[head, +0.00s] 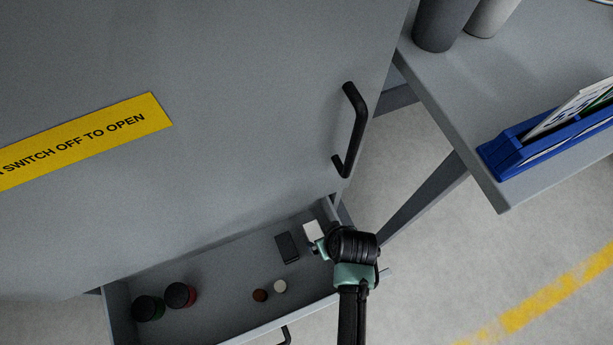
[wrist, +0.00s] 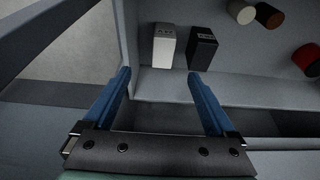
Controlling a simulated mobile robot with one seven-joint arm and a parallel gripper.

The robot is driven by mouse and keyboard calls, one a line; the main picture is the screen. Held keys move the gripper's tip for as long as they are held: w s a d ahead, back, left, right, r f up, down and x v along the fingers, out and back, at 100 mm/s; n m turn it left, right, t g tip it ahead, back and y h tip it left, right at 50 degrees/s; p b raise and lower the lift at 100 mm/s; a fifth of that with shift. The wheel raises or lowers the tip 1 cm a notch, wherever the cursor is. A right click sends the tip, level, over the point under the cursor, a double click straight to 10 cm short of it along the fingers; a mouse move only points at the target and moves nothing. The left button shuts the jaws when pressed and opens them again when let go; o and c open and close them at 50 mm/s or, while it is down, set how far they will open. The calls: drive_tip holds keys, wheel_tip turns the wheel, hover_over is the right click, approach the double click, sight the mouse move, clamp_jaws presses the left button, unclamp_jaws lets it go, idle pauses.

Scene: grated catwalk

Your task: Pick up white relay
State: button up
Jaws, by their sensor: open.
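The white relay (wrist: 163,45) is a small white block in the open drawer, seen near the top middle of the wrist view. In the head view the white relay (head: 312,230) is partly hidden by my arm. A black block of similar shape (wrist: 202,47) stands just to its right in the wrist view, with a narrow gap between them; it also shows in the head view (head: 287,247). My gripper (wrist: 160,75) is open and empty, its blue fingers spread short of the relay. In the head view my gripper (head: 318,246) is mostly hidden by my wrist.
The drawer (head: 225,265) also holds a brown and a white small round piece (head: 280,286) and red (head: 180,295) and green-edged black knobs (head: 147,308). The drawer's side wall (wrist: 130,35) is close left of the relay. A cabinet door with a handle (head: 356,125) rises behind.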

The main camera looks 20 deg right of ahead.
sight(315, 234)
drive_tip(key=b+x, duration=0.5)
drive_tip(key=x, duration=0.4)
drive_tip(key=b+x, duration=0.4)
drive_tip(key=x, duration=0.1)
drive_tip(key=shift+w+a, duration=0.35)
drive_tip(key=shift+c, duration=0.3)
drive_tip(key=shift+r, duration=0.1)
clamp_jaws()
